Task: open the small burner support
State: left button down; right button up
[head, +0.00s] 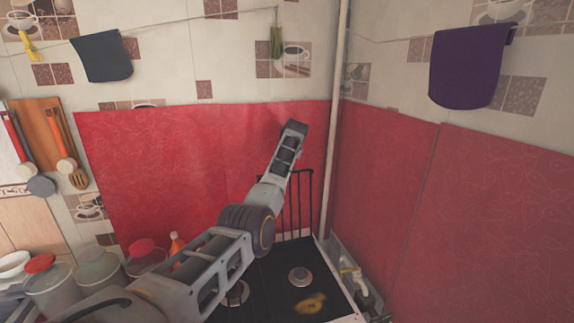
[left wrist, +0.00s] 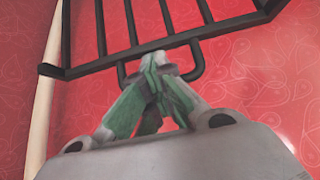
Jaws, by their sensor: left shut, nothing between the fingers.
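The burner support, a black barred grate (head: 310,200), stands upright at the back of the dark stove top (head: 270,268) in the head view. My arm covers its left part. In the left wrist view its frame and bars (left wrist: 110,60) cross the top in front of the red wall. A small U-shaped loop hangs from its near bar. My left gripper (left wrist: 160,62) is shut and empty, its tips over the bar and loop in that view. I cannot tell whether they touch it. The head view does not show the fingertips clearly. My right gripper is in neither view.
Two burners, one round (head: 300,276) and one partly hidden (head: 237,293), and a yellowish item (head: 309,303) are on the stove. Red-lidded jars (head: 50,285) and an orange bottle (head: 177,246) stand left. A pale pipe (head: 335,120) runs up the corner between red-covered walls.

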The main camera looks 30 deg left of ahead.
pick_arm(q)
jog(key=c, duration=2.1)
grip_release()
jog(key=shift+f, duration=0.15)
jog(key=shift+o, duration=1.4)
jog(key=shift+o, duration=1)
jog(key=shift+s+d+r, duration=0.1)
jog(key=shift+d+r, duration=0.1)
jog(key=shift+r, duration=0.4)
jog(key=shift+s+d+r, duration=0.15)
jog(key=shift+r, duration=0.5)
jog(key=shift+s+d+r, duration=0.1)
jog(key=shift+d+r, duration=0.1)
jog(key=shift+r, duration=0.4)
jog(key=o, duration=1.3)
jog(key=v, duration=0.4)
jog(key=shift+s+f, duration=0.1)
jog(key=shift+f, duration=0.1)
jog(key=v, duration=0.4)
jog(key=shift+s+d+r, duration=0.15)
jog(key=shift+s+d, duration=0.15)
jog(key=shift+s, duration=0.05)
jog(key=shift+w+a, duration=0.1)
